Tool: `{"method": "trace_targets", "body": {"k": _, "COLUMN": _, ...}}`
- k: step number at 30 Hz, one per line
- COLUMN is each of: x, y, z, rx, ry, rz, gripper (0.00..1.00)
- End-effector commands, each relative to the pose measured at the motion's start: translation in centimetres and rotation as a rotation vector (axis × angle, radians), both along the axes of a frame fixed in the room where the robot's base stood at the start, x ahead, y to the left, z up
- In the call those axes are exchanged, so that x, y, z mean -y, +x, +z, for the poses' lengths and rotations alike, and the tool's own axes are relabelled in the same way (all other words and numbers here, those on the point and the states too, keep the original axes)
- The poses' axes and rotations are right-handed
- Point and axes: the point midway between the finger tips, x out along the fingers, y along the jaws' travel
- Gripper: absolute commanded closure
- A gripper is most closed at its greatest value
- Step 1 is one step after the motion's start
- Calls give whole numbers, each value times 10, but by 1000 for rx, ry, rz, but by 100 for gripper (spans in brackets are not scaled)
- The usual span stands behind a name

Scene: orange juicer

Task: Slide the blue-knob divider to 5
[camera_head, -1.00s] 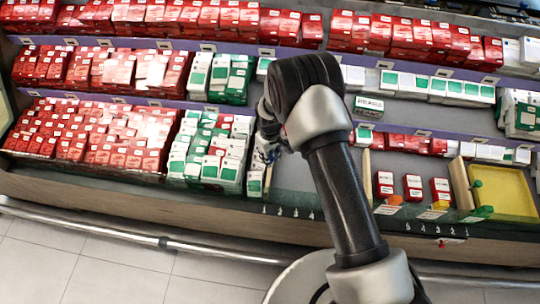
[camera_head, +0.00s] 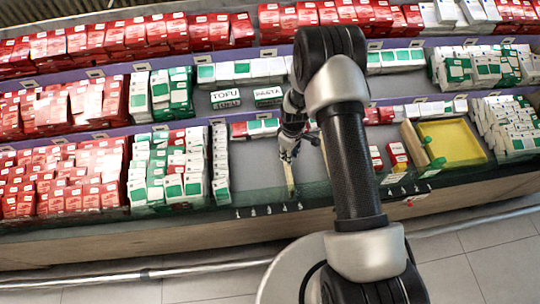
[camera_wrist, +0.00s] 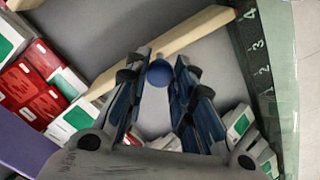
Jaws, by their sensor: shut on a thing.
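The wooden divider (camera_wrist: 190,35) runs diagonally across the upper wrist view, with its blue knob (camera_wrist: 160,73) between my fingertips. My gripper (camera_wrist: 158,80) is shut on the knob. The divider's front end lies close to the mark 4 on the numbered green edge (camera_wrist: 262,75); the mark 5 is not visible in the wrist view. In the head view, the divider (camera_head: 290,180) stands on the lowest shelf below my gripper (camera_head: 288,154), near the right end of the left group of marks. The knob is hidden there.
White-and-green boxes (camera_head: 220,165) stand left of the divider, with bare shelf between. On the right, small red boxes (camera_head: 397,153), another wooden divider (camera_head: 414,146) and a yellow tray (camera_head: 450,143) share the shelf. My arm hides part of it.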

Motion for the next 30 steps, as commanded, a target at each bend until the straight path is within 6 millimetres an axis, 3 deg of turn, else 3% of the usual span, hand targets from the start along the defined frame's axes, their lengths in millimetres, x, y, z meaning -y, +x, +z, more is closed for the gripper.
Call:
{"method": "trace_targets", "body": {"k": 6, "x": 24, "y": 1, "z": 0, "rx": 0, "ry": 0, "rz": -1, "gripper": 100}}
{"method": "trace_targets", "body": {"k": 19, "x": 31, "y": 2, "z": 0, "rx": 0, "ry": -1, "rz": 1, "gripper": 100}}
{"method": "trace_targets", "body": {"k": 20, "x": 31, "y": 2, "z": 0, "rx": 0, "ry": -1, "rz": 1, "gripper": 76}}
{"method": "trace_targets", "body": {"k": 30, "x": 30, "y": 2, "z": 0, "rx": 0, "ry": 0, "rz": 0, "gripper": 56}}
